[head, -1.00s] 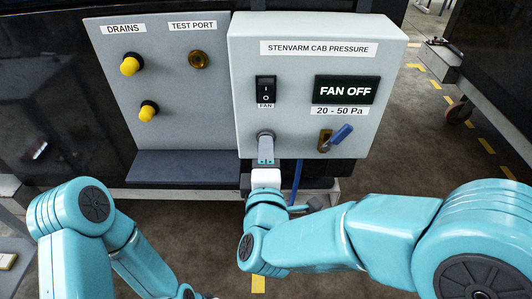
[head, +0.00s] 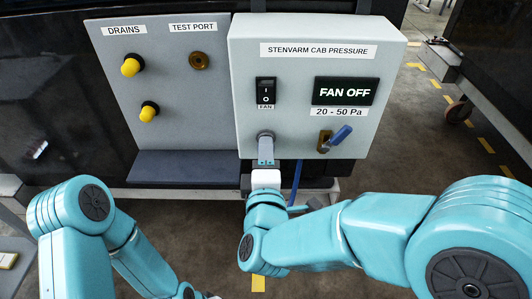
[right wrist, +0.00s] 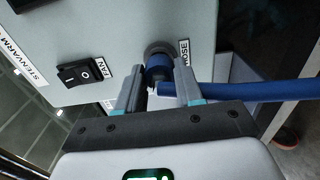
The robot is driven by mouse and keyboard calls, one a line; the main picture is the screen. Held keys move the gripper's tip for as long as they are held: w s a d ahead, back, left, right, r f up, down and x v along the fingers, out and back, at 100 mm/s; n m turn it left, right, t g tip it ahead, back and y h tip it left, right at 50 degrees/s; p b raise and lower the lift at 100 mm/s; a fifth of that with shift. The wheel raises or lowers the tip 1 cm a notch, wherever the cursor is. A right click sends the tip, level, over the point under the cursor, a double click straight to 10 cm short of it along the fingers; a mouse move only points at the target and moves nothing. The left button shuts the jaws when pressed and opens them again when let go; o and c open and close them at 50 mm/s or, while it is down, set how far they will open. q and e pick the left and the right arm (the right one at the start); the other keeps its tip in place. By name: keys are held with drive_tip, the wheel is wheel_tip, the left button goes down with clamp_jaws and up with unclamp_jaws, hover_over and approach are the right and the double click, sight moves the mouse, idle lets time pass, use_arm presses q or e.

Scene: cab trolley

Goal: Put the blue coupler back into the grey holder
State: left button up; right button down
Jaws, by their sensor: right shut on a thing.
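The blue coupler (right wrist: 157,72) shows in the right wrist view between the fingers of my right gripper (right wrist: 158,66), which is shut on it. Its far end is at the dark grey round holder (right wrist: 157,48) on the panel face, beside the HOSE label. I cannot tell how deep it sits in the holder. In the head view my right gripper (head: 265,158) points up at the holder (head: 265,136) below the fan switch, and its fingers hide the coupler.
A blue hose (right wrist: 250,94) runs right from the coupler and hangs below the panel box (head: 300,60). A blue-handled valve (head: 337,137) is to the right. Yellow drain knobs (head: 131,67) and a brass test port (head: 199,60) are on the left panel, above a dark shelf (head: 185,167).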

drive_tip(key=shift+w, duration=0.5)
drive_tip(key=c, duration=0.6)
unclamp_jaws()
drive_tip(key=shift+c, duration=0.2)
